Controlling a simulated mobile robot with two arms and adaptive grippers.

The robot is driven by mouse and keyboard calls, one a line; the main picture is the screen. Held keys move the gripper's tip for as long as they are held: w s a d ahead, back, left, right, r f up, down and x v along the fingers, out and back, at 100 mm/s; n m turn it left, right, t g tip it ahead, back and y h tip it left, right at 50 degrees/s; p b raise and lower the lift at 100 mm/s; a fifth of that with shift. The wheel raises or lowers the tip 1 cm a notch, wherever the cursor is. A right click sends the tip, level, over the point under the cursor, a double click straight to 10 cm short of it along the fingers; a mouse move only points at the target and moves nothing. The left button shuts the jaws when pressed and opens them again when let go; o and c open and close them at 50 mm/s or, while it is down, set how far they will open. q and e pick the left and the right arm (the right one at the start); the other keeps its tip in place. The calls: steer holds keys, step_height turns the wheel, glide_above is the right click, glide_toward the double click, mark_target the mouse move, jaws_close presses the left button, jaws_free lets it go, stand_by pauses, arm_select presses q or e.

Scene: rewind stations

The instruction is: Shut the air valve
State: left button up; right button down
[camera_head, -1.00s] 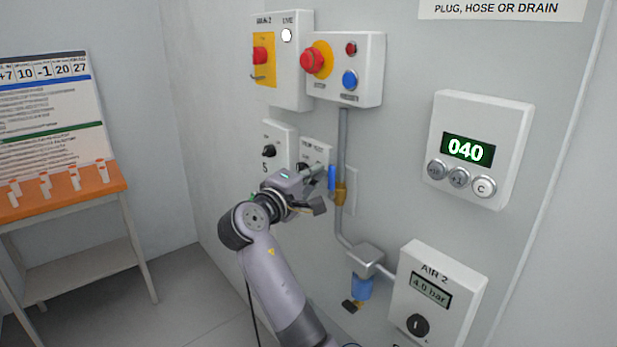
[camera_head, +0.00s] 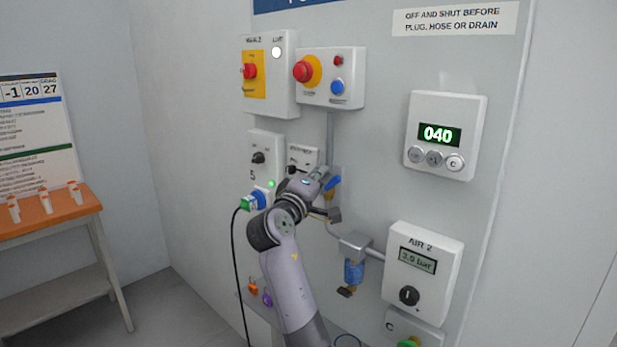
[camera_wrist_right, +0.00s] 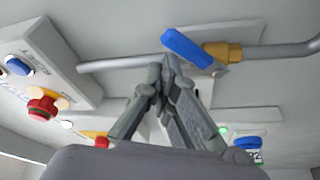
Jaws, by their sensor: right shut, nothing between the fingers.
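The air valve is a blue lever (camera_head: 332,183) on a brass body (camera_head: 333,195), set in a grey pipe on the wall panel. In the right wrist view the lever (camera_wrist_right: 192,49) stands at a slant to the pipe, its pivot end at the brass body (camera_wrist_right: 222,53). My right gripper (camera_head: 322,174) is shut and empty beside the lever. In the right wrist view its closed fingertips (camera_wrist_right: 166,68) are at the lever's side; I cannot tell whether they touch it. My left gripper is out of view.
The AIR 2 box (camera_head: 424,275) reads 3.9 bar. A blue-bowled filter (camera_head: 354,272) hangs below the valve. Red-button box (camera_head: 331,77) and isolator (camera_head: 268,75) are above; a 040 counter (camera_head: 445,135) is at right. A plug with black cable (camera_head: 256,200) sits left of my arm.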

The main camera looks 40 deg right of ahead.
mark_target(335, 183)
steer(key=shift+s+d+f, duration=0.15)
steer(key=shift+s+f, duration=0.25)
steer(key=shift+s, duration=0.2)
steer(key=shift+s+d+f, duration=0.1)
steer(key=shift+s+f, duration=0.25)
steer(key=shift+s, duration=0.2)
steer(key=shift+s+f, duration=0.35)
steer(key=shift+f, duration=0.15)
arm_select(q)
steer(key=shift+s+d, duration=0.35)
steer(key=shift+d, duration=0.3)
arm_select(e)
steer(key=shift+s+f, duration=0.2)
steer(key=shift+f, duration=0.25)
